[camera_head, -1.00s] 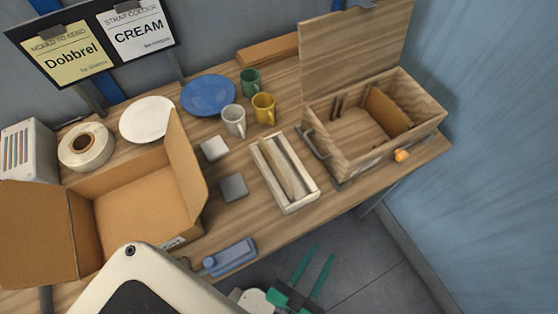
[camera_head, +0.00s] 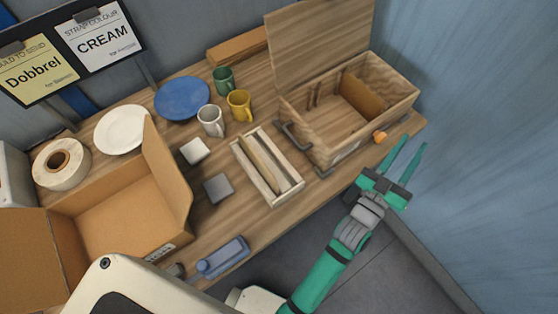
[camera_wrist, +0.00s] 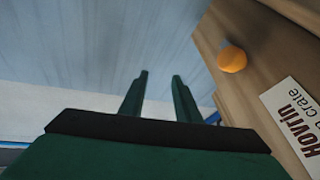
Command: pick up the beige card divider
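The beige card divider (camera_head: 362,96) stands inside the open wooden crate (camera_head: 335,143), toward its right end. It leans a little and is apart from my gripper. My gripper (camera_head: 404,158) is open and empty, beyond the front right edge of the bench, low and to the right of the crate. In the wrist view my gripper (camera_wrist: 160,80) shows two parted green fingers with nothing between them. There the labelled crate front (camera_wrist: 275,75) and an orange knob (camera_wrist: 232,58) are on the right; the divider is not in that view.
The crate's raised lid (camera_head: 320,40) stands at the back. A wooden tray (camera_head: 285,190) lies left of the crate, with mugs (camera_head: 238,105) and an open cardboard box (camera_head: 125,205) farther left. A blue wall (camera_head: 480,120) closes the right side.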

